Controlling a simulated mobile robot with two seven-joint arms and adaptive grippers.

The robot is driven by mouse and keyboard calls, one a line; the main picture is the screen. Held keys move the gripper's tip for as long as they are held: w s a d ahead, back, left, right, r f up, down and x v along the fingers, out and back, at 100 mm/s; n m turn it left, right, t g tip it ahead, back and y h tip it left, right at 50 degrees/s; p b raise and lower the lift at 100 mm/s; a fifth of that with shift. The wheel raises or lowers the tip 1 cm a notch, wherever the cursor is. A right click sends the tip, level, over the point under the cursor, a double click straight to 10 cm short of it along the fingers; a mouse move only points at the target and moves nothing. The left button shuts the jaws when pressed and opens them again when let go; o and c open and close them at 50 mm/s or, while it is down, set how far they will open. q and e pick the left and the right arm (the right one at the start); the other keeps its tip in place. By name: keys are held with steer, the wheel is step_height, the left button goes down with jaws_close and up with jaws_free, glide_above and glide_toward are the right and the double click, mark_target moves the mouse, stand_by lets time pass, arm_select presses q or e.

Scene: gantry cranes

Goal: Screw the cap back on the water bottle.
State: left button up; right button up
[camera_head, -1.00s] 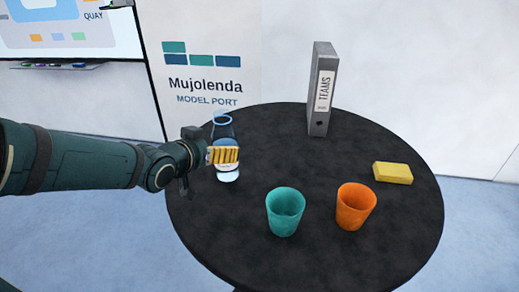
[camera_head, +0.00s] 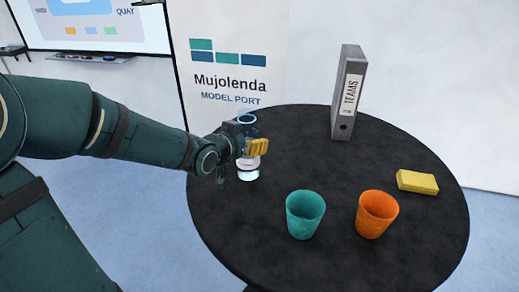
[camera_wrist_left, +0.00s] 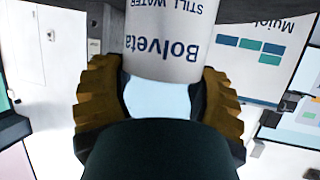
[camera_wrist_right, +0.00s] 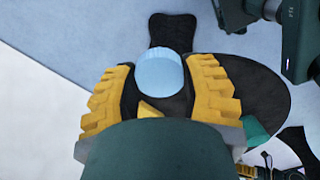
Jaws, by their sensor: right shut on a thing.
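The water bottle (camera_head: 248,172) stands upright on the round black table, its open top showing above my left gripper (camera_head: 257,147). In the left wrist view the bottle's white label (camera_wrist_left: 165,50) lies between the two fingers of the left gripper (camera_wrist_left: 162,95). The fingers flank the bottle closely; whether they press on it is not clear. The light-blue cap (camera_wrist_right: 160,68) is in the right wrist view, held between the fingertips of my right gripper (camera_wrist_right: 160,88). The right gripper is outside the head view, away from the bottle.
On the black table (camera_head: 300,265), a teal cup (camera_head: 305,215) and an orange cup (camera_head: 376,214) stand right of the bottle. A yellow sponge-like block (camera_head: 417,182) lies at the right, and a grey binder (camera_head: 346,95) stands at the back.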

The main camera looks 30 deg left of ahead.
mark_target(247, 124)
arm_select(q)
steer(key=shift+r, duration=0.15)
steer(key=shift+c, duration=0.3)
steer(key=shift+r+p, duration=0.3)
steer(key=shift+r, duration=1.95)
arm_select(e)
steer(key=shift+r, duration=0.3)
arm_select(q)
steer(key=shift+r+p, duration=0.6)
steer(key=shift+r, duration=1.95)
arm_select(e)
steer(key=shift+r, duration=0.6)
arm_select(q)
steer(key=o, duration=0.6)
steer(key=c, duration=0.6)
steer(key=shift+c, duration=0.2)
